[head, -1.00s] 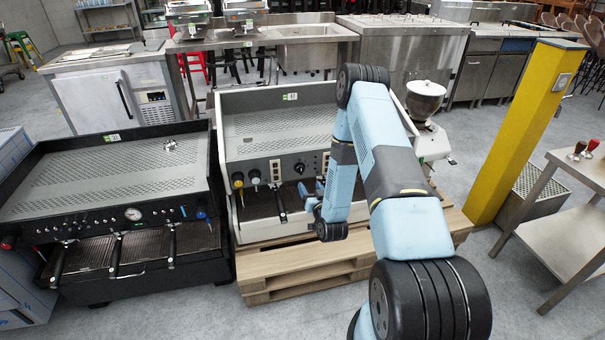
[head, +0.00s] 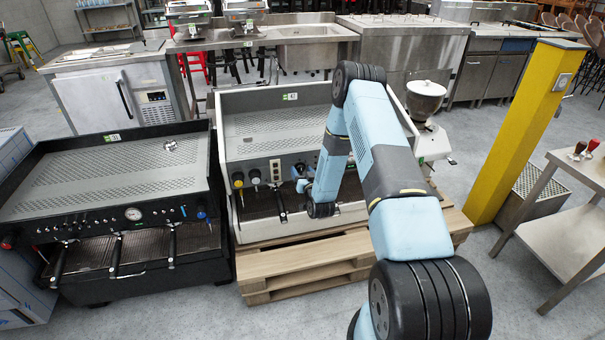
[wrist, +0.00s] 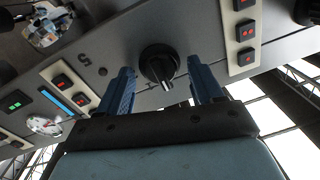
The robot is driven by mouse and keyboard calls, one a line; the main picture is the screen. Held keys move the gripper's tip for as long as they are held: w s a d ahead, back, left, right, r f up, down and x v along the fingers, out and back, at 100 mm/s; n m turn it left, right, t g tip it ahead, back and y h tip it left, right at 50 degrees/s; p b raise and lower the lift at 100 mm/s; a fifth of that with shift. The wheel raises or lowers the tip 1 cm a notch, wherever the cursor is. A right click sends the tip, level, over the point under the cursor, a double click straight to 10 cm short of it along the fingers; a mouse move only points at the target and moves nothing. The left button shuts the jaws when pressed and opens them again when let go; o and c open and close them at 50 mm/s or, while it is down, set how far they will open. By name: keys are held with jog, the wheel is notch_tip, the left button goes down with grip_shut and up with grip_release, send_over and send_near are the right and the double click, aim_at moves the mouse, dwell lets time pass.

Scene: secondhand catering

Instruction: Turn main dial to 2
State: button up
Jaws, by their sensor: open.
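The main dial (wrist: 158,63) is a round black knob with a light pointer on a grey panel. In the wrist view its pointer aims downward, slightly to the right. My gripper (wrist: 160,72) is open, with one blue finger on each side of the dial; a gap shows on both sides, and I cannot tell any contact.
Red-lit switches (wrist: 241,30) flank the dial; a gauge (wrist: 44,125) is at lower left. A black espresso machine (head: 105,180) stands left. A wooden pallet (head: 290,264) lies under the white one. A yellow post (head: 525,130) and steel table (head: 565,215) stand right.

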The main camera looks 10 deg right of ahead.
jog(key=shift+c, duration=0.3)
jog(key=c, duration=1)
jog(key=shift+m, duration=0.4)
jog(key=m, duration=0.3)
jog(key=shift+d+f+m, duration=0.15)
jog(key=shift+m, duration=0.25)
jog(key=shift+s+f+m+t+h, duration=0.1)
jog(key=shift+m+h, duration=0.1)
jog(key=shift+m, duration=2.15)
jog(key=shift+f+m+t+h, duration=0.1)
jog(key=shift+f+m+h, duration=0.1)
jog(key=shift+m, duration=2.2)
jog(key=shift+s+f+m+t+h, duration=0.1)
jog(key=shift+m+h, duration=0.1)
jog(key=shift+m, duration=2.15)
